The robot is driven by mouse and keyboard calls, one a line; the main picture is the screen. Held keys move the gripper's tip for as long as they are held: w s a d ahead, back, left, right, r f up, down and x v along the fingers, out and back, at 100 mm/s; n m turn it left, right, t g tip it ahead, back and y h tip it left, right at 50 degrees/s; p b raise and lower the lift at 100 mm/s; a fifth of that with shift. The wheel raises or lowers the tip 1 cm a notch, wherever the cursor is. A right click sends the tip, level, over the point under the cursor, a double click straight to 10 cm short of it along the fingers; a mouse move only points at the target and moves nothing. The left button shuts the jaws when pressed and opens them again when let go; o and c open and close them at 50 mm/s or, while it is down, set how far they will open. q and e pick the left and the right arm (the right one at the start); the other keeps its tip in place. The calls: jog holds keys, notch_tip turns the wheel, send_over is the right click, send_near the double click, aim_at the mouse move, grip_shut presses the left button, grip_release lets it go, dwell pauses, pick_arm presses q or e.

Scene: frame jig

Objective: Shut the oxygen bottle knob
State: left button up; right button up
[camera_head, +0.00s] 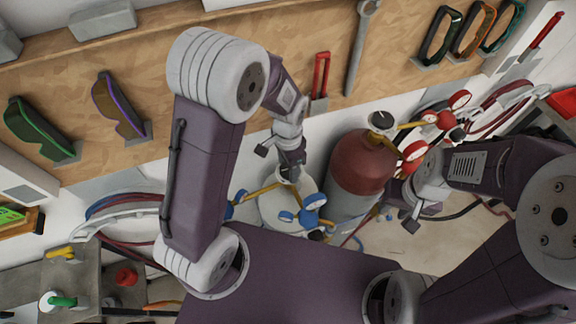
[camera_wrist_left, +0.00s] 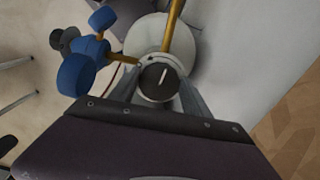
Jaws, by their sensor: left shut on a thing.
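A white bottle (camera_head: 275,212) with blue gauges (camera_head: 313,201) stands below the wall, left of a red-topped bottle. My left gripper (camera_head: 291,168) reaches down onto its top. In the left wrist view a dark round knob (camera_wrist_left: 159,82) with a pale line mark sits between the fingers of my left gripper (camera_wrist_left: 157,90), which are shut on it. The white bottle top (camera_wrist_left: 148,38) and the blue gauges (camera_wrist_left: 76,74) show beyond. My right gripper (camera_head: 412,215) is at the right, beside the red-topped bottle, apart from the white one; its finger opening is unclear.
The red-topped bottle (camera_head: 360,165) with its own dark knob (camera_head: 381,120) and red gauges (camera_head: 414,153) stands close on the right. Goggles (camera_head: 118,104), a wrench (camera_head: 361,45) and other tools hang on the wooden board behind. Hoses lie at both sides.

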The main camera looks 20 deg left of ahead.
pick_arm(q)
jog(key=m, duration=0.4)
jog(key=shift+w+m, duration=0.15)
jog(key=shift+m, duration=0.15)
jog(key=m, duration=0.4)
jog(key=shift+w+m, duration=0.1)
jog(key=shift+m, duration=0.2)
jog(key=m, duration=0.4)
jog(key=shift+m, duration=0.3)
jog(key=shift+f+m, duration=0.1)
jog(key=shift+m, duration=1.7)
jog(key=o, duration=1.4)
jog(key=shift+d, duration=0.15)
jog(key=shift+w, duration=0.1)
